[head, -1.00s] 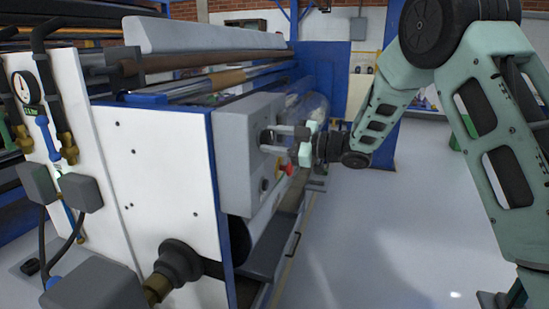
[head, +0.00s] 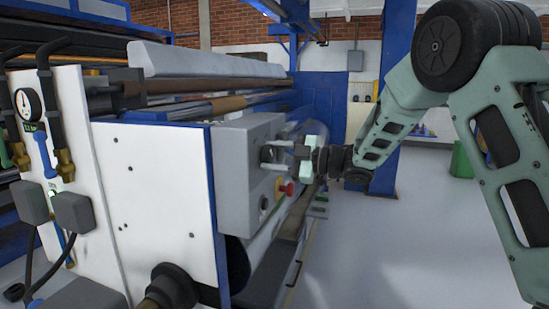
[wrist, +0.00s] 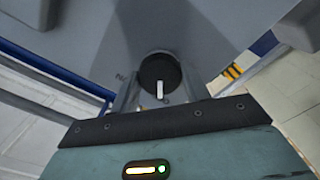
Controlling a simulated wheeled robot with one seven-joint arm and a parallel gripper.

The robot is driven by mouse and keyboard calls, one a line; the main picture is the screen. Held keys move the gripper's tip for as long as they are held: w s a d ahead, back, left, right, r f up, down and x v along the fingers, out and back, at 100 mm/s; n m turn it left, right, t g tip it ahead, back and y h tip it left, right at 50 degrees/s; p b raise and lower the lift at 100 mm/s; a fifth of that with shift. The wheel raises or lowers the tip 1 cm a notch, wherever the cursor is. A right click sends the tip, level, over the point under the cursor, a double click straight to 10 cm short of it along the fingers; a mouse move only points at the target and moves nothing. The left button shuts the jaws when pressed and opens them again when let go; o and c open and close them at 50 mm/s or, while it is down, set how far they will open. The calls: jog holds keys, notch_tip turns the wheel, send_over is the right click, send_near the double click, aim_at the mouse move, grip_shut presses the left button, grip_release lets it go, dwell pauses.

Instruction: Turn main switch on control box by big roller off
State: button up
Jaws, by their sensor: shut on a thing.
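The grey control box (head: 232,168) is mounted at the end of the roller machine in the head view. Its main switch is a round black knob (wrist: 157,67) with a white pointer mark, on the box face in the wrist view. The mark points down the picture, toward my gripper's body. My gripper (head: 272,153) reaches the box from the right, its fingers level. In the wrist view its two fingers lie on either side of the knob, shut on it. In the head view the fingers mostly hide the knob.
A red stop button (head: 290,189) on a yellow plate sits just below my gripper, and a dark round fitting (head: 263,203) is lower on the box. The white machine panel (head: 165,190) stands left of the box.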

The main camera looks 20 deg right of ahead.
jog(key=o, duration=1)
jog(key=b+v, duration=0.3)
jog(key=v, duration=1.4)
jog(key=shift+s+d, duration=0.15)
